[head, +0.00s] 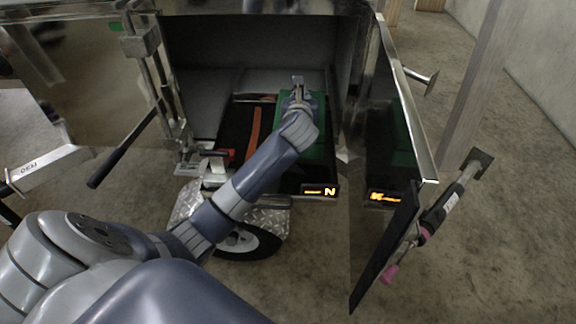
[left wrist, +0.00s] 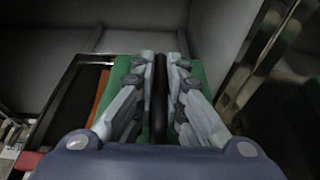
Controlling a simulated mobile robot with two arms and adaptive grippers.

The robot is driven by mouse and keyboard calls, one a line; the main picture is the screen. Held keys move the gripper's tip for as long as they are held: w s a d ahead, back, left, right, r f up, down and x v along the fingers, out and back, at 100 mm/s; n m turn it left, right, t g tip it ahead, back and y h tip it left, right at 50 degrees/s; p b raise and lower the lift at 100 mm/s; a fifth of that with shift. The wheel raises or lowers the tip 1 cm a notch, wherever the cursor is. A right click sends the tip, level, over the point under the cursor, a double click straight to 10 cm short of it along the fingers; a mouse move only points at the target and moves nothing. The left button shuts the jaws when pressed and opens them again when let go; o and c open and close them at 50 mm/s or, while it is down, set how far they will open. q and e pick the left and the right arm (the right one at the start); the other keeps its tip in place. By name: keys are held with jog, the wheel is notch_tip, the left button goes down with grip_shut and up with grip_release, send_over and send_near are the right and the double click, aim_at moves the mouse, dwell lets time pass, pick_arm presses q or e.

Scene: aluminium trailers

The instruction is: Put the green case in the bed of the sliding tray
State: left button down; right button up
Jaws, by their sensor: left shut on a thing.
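The green case (head: 318,148) shows in the head view at the right side of the sliding tray (head: 239,119), inside the trailer's open compartment. It lies over the tray's dark bed; I cannot tell whether it rests on it or hangs just above. My left gripper (head: 298,88) is at the top of the case, shut on its black handle. In the left wrist view, the fingers (left wrist: 161,75) close on the handle from both sides, with green case surface (left wrist: 121,70) showing around them. My arm hides part of the case. My right gripper is not in view.
An orange strip (head: 254,130) lies in the tray left of the case. The open door (head: 408,100) stands close on the right. A latch post (head: 150,60) and black lever (head: 124,144) stand on the left. A wheel (head: 250,243) is below.

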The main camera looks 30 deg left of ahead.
pick_arm(q)
jog(key=a, duration=0.1)
jog(key=w+a+f+b, duration=0.2)
jog(key=a, duration=0.1)
jog(key=shift+w+a+f+b, duration=0.25)
jog(key=shift+a+f+b, duration=0.1)
jog(key=shift+b, duration=0.15)
jog(key=shift+y, duration=0.3)
notch_tip(320, 180, down, 6)
jog(key=shift+r+b, duration=0.1)
jog(key=shift+b, duration=0.95)
notch_tip(320, 180, down, 3)
jog(key=shift+f+b, duration=0.1)
jog(key=shift+b, duration=0.55)
jog(key=shift+f, duration=0.2)
jog(key=c, duration=2)
grip_release()
jog(key=shift+s+f, duration=0.1)
jog(key=shift+f, duration=0.15)
jog(key=shift+c, duration=0.2)
jog(key=o, duration=0.4)
jog(key=shift+r, duration=0.1)
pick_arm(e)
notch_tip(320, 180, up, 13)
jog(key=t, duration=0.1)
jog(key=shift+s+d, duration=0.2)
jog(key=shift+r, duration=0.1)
